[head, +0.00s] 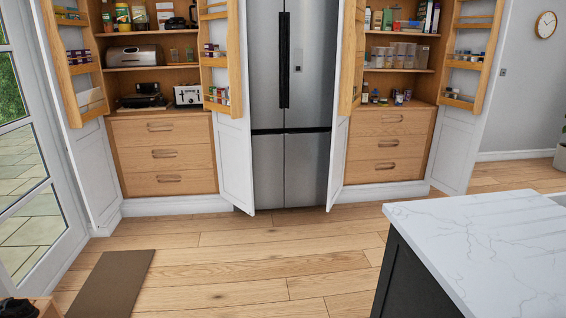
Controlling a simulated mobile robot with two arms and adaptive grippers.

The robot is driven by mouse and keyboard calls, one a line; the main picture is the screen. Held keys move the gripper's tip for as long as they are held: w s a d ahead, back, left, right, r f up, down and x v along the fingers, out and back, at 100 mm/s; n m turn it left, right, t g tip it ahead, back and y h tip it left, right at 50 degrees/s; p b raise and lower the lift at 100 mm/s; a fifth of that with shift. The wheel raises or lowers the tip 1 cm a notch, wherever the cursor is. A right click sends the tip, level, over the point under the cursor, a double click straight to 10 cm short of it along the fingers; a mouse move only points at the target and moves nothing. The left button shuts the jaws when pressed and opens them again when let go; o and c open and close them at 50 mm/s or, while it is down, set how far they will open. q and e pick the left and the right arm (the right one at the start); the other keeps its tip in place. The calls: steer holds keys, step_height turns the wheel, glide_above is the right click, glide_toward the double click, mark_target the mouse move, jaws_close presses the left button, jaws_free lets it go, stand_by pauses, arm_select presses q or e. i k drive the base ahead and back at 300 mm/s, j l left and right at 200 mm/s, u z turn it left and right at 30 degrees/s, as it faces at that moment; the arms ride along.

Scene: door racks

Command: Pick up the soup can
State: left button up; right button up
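I cannot single out the soup can at this distance. Small jars or cans (402,98) stand on the lower shelf of the right pantry cupboard, too small to identify. More small containers sit in the door racks, such as the left cupboard's right door rack (218,96) and the right cupboard's right door rack (461,95). Neither of my grippers is in view.
A steel fridge (290,160) stands between the two cupboards, whose doors are open and jut forward. A white-topped island (490,245) fills the lower right. A brown mat (112,285) lies at lower left by the glass door. The wooden floor between is clear.

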mark_target(399, 98)
steer(key=i+u, duration=0.15)
steer(key=i, duration=1.7)
steer(key=i+z, duration=0.2)
steer(key=i, duration=0.25)
steer(key=i+j+z, duration=0.15)
steer(key=i, duration=0.35)
steer(key=i+z, duration=0.2)
steer(key=i, duration=0.25)
steer(key=i+j+z, duration=0.2)
steer(key=i, duration=0.25)
steer(key=i+l+z, duration=0.25)
steer(key=i+z, duration=0.2)
steer(key=i+l+z, duration=0.15)
steer(key=i+z, duration=0.75)
steer(key=i+j+z, duration=0.15)
steer(key=i+z, duration=0.15)
steer(key=z, duration=0.15)
steer(key=i+u, duration=0.2)
steer(key=i, duration=0.2)
steer(key=i+l+u, duration=0.25)
steer(key=i, duration=0.15)
steer(key=i+u, duration=0.2)
steer(key=i, duration=0.2)
steer(key=l, duration=0.1)
